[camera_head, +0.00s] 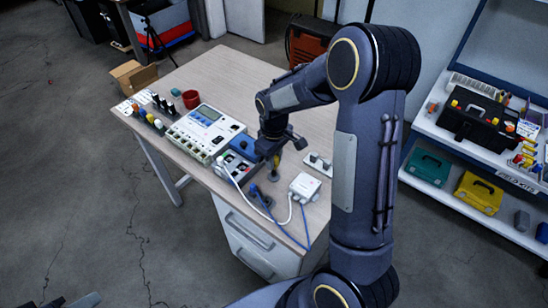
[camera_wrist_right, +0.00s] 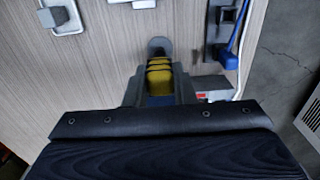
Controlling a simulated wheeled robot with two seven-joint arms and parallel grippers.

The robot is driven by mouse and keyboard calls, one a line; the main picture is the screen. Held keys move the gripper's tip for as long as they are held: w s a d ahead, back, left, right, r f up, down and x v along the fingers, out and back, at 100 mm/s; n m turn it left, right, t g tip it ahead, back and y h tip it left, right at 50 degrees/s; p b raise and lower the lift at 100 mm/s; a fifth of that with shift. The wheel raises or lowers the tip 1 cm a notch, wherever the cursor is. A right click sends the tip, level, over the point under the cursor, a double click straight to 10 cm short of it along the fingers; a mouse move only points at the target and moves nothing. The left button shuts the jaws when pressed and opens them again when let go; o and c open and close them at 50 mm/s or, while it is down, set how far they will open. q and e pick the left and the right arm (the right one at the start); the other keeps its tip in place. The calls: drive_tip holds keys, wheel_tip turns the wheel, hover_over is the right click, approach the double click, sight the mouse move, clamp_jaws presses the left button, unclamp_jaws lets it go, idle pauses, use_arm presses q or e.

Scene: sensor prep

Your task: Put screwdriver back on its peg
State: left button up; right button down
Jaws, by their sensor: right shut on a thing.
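My right gripper (camera_head: 273,150) is over the table and shut on the screwdriver, whose yellow handle (camera_head: 276,162) shows below the jaws. In the right wrist view the yellow and black handle (camera_wrist_right: 158,75) sits between the two fingers (camera_wrist_right: 159,92). A grey rounded piece (camera_wrist_right: 158,46) shows just past the handle; I cannot tell whether they touch. The screwdriver's shaft is not clear. I cannot make out which fitting is its peg. Dark parts at the lower left edge of the head view may be my left gripper (camera_head: 72,301), mostly cut off.
On the table (camera_head: 245,70) are a white and blue instrument (camera_head: 205,130), a red mug (camera_head: 191,99), a white box (camera_head: 305,186) with cables, and a small white plate (camera_head: 318,164) with fittings. A shelf (camera_head: 433,135) with toolboxes stands at right. The table's back is clear.

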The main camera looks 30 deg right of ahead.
drive_tip(key=shift+f+b, duration=0.4)
drive_tip(key=shift+f, duration=0.05)
idle(1.5)
drive_tip(key=c, duration=1)
unclamp_jaws()
drive_tip(key=shift+o, duration=0.2)
drive_tip(key=shift+r, duration=0.1)
drive_tip(key=shift+r+p, duration=2.65)
drive_tip(key=shift+r, duration=0.8)
